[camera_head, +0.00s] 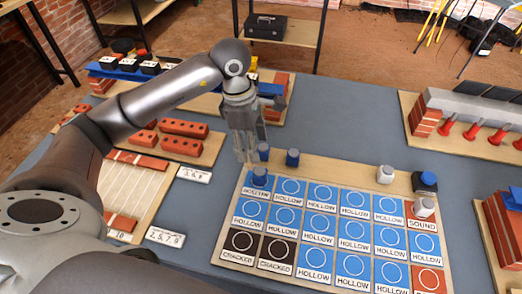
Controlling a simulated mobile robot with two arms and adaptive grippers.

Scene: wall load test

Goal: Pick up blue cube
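My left gripper (251,148) comes in from the left and points down over the back left corner of the wooden board. Its fingers look parted, with nothing seen between them. A small blue cube (263,152) is just beside the fingertips; I cannot tell whether they touch. A second blue cube (292,157) stands to its right at the board's back edge. A third blue cube (259,175) sits on the top left tile. A blue-topped dark block (425,182) is at the back right of the board. My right gripper is out of view.
The board (340,171) carries blue HOLLOW tiles, black CRACKED tiles and red SOUND tiles. White cubes (385,174) (424,206) stand at the right. Brick samples (184,128) lie left, and a brick rig (470,115) stands right. The grey table is clear behind the board.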

